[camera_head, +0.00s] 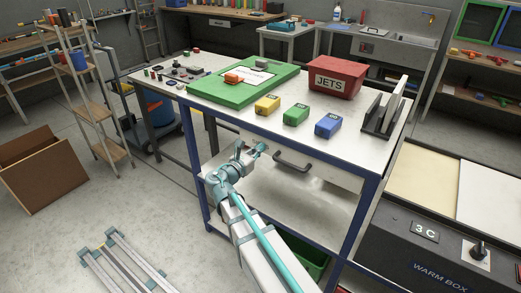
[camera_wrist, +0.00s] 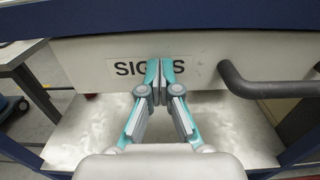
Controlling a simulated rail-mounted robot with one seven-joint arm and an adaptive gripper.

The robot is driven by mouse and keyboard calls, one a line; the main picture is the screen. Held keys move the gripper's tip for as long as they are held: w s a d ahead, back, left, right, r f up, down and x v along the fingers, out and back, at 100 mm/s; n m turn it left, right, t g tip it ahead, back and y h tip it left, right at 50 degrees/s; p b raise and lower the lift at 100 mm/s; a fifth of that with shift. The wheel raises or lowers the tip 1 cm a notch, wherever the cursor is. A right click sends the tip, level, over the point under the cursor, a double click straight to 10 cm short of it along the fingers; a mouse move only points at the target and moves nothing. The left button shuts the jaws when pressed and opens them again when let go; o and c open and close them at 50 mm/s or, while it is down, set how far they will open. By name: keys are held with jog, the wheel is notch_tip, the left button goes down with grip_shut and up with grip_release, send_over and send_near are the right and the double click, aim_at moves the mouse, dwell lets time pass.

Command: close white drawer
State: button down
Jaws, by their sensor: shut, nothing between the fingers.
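The white drawer (camera_head: 335,179) is under the top of the blue-framed workbench, with a dark bar handle (camera_head: 293,162). In the wrist view its white front (camera_wrist: 215,50) fills the upper middle, with a label reading "SIGNS" partly hidden by my fingers and the dark handle (camera_wrist: 270,88) at the right. My gripper (camera_head: 262,147) is at the drawer front, left of the handle. In the wrist view my gripper (camera_wrist: 166,68) is shut and empty, its fingertips in front of the label. I cannot tell whether they touch it, nor how far the drawer stands out.
The workbench top (camera_head: 350,145) holds a green board (camera_head: 215,90), a red JETS box (camera_head: 335,77), and yellow, green and blue blocks. A lower shelf (camera_wrist: 235,125) lies below the drawer. A dark warm box (camera_head: 430,240) stands at right; a cardboard box (camera_head: 40,180) is at left.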

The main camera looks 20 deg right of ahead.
jog(key=shift+w+r, duration=0.1)
jog(key=shift+r, duration=0.05)
jog(key=v, duration=1.4)
jog(key=shift+b, duration=0.35)
jog(key=s+d+f+m+g+y, duration=0.1)
jog(key=s+f+m+g+y, duration=0.25)
jog(key=f, duration=0.65)
jog(key=s+d+f+m+g+y, duration=0.1)
jog(key=s+f+m+g, duration=0.2)
jog(key=s+f+m, duration=0.5)
jog(key=s+d+f+m+g+y, duration=0.1)
jog(key=f+m+g+y, duration=0.25)
jog(key=f, duration=0.95)
jog(key=s+d+f+m+g+y, duration=0.1)
jog(key=s+f+m+g+y, duration=0.1)
jog(key=s+f, duration=0.4)
jog(key=s+d+f+m+g+y, duration=0.1)
jog(key=s+f+m, duration=0.4)
jog(key=s, duration=0.9)
jog(key=s+d+f+m+g+y+p, duration=0.1)
jog(key=s+f+g, duration=0.4)
jog(key=s, duration=0.6)
notch_tip(320, 180, down, 3)
jog(key=d+m+y, duration=0.1)
jog(key=m+y, duration=0.1)
jog(key=shift+r+m, duration=0.2)
jog(key=shift+m, duration=0.2)
